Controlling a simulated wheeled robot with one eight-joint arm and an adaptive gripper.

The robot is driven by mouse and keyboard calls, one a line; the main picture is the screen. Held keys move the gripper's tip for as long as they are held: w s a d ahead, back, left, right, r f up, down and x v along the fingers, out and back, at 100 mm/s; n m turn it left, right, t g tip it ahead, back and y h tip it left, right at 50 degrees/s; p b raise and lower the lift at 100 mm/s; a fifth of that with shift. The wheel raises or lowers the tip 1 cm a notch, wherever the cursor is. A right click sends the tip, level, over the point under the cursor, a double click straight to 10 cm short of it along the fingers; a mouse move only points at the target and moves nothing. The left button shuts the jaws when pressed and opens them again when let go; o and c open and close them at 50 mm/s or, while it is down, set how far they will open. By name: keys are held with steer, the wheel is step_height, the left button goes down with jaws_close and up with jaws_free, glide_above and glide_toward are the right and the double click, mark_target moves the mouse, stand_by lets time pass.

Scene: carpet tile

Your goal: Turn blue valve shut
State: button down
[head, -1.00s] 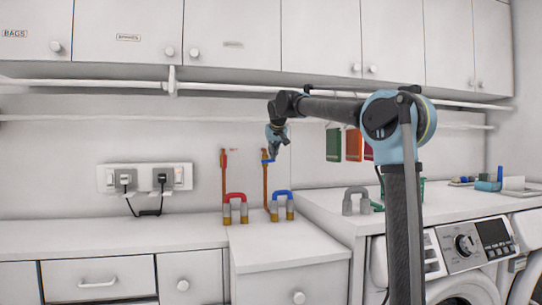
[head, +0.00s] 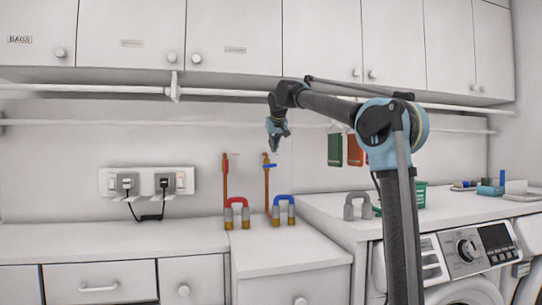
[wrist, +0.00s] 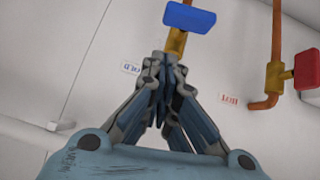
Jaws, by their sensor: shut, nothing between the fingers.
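The blue valve handle (head: 269,165) sits on a thin upright copper pipe (head: 267,185) on the back wall. It lies crosswise to the pipe. In the wrist view the blue handle (wrist: 189,17) shows just beyond my fingertips, with a label reading COLD (wrist: 130,68) beside its pipe. My gripper (head: 275,148) is shut and empty, pointing down just above and right of the handle in the head view. In the wrist view my gripper (wrist: 165,60) has its fingers together, overlapping the view of the brass valve body. I see no clear contact with the handle.
A red valve (wrist: 307,68) is on the neighbouring pipe, labelled HOT (wrist: 229,99). A white rail (head: 225,93) runs above my gripper. A socket panel (head: 146,181) is at left.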

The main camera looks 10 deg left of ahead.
mark_target(270, 166)
steer(key=v, duration=0.9)
steer(key=shift+s+r, duration=0.2)
steer(key=shift+r, duration=0.05)
steer(key=c, duration=2)
jaws_free()
steer(key=shift+s+d+r, duration=0.1)
steer(key=shift+s, duration=0.05)
steer(key=o, duration=1)
steer(key=shift+s+d+f+t, duration=0.15)
steer(key=shift+s+f+t, duration=0.15)
steer(key=shift+s, duration=0.1)
steer(key=shift+c, duration=0.2)
steer(key=o, duration=0.4)
steer(key=s+d+f+t+y, duration=0.2)
steer(key=s+f+t, duration=0.1)
steer(key=s+f, duration=0.5)
steer(key=shift+s+f, duration=0.15)
steer(key=shift+f, duration=0.15)
steer(key=x, duration=1.7)
steer(key=shift+w+r, duration=0.25)
steer(key=shift+a, duration=0.1)
steer(key=c, duration=1.1)
